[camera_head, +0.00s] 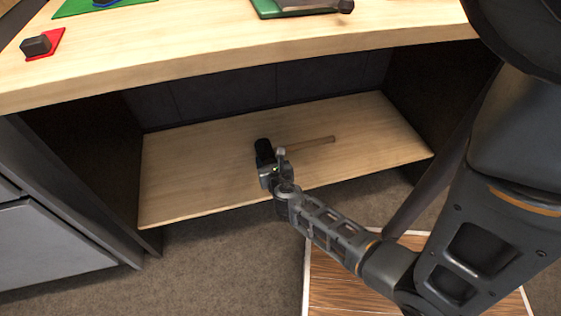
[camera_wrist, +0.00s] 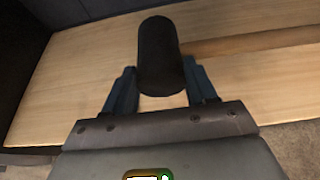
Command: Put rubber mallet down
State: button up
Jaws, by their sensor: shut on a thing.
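The rubber mallet has a black cylindrical head (camera_head: 263,149) and a pale wooden handle (camera_head: 314,141) that points right. It is at the lower wooden shelf (camera_head: 190,180), under the worktop. I cannot tell whether it rests on the shelf or is just above it. My gripper (camera_head: 269,168) reaches in over the shelf's front edge and is shut on the mallet head. In the wrist view the black head (camera_wrist: 160,50) sits between the two blue fingers of my gripper (camera_wrist: 160,80), and the handle (camera_wrist: 255,41) runs off to the right.
The wooden worktop (camera_head: 230,50) overhangs the shelf, with dark side panels left and right. Grey drawers (camera_head: 50,240) stand at left. The shelf is otherwise bare.

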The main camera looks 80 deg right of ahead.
jog(key=w+d+f+b, duration=0.1)
jog(key=w+f+b, duration=0.1)
jog(key=w, duration=0.1)
jog(key=w+d+f+b, duration=0.1)
jog(key=w+f+b, duration=0.1)
jog(key=w, duration=0.2)
jog(key=w+d+f+b, duration=0.1)
jog(key=w+f, duration=0.2)
jog(key=w, duration=0.1)
jog(key=shift+d+b, duration=0.3)
jog(key=shift+b, duration=0.1)
jog(key=shift+f+b, duration=1.55)
jog(key=shift+f, duration=0.4)
jog(key=shift+f, duration=0.15)
jog(key=o, duration=1.4)
jog(key=shift+s, duration=0.1)
